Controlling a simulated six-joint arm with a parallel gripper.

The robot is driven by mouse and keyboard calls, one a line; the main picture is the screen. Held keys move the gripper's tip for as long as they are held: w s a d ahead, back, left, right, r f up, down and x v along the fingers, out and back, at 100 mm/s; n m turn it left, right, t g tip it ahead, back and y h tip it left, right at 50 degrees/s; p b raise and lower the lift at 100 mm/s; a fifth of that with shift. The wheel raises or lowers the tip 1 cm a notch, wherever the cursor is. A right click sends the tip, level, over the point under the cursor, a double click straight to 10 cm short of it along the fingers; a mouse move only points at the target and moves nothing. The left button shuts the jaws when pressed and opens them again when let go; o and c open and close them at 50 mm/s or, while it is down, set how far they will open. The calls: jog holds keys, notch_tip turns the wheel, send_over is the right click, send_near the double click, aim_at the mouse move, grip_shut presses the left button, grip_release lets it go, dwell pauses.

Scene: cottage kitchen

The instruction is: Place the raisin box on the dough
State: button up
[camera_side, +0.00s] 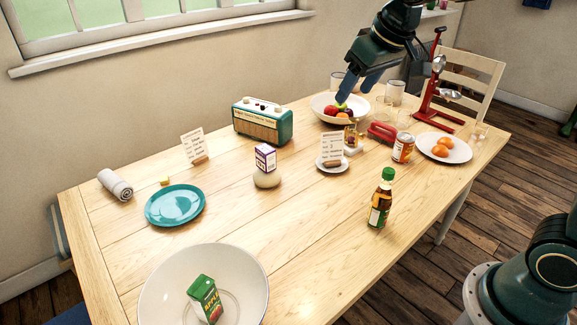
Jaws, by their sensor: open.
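The raisin box (265,157), small with white and purple faces, sits upright on top of the pale round dough (267,180) near the middle of the table. The box appears to rest on the dough with nothing holding it. My gripper (356,91) is open and empty, up and to the right of the box. Its fingers point down over the fruit bowl, well apart from the box and dough.
The white fruit bowl (318,112) is below my gripper. Bare wood surrounds the dough.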

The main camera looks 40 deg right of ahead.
jog(key=s+f, duration=0.3)
jog(key=s, duration=1.9)
jog(key=shift+d, duration=0.25)
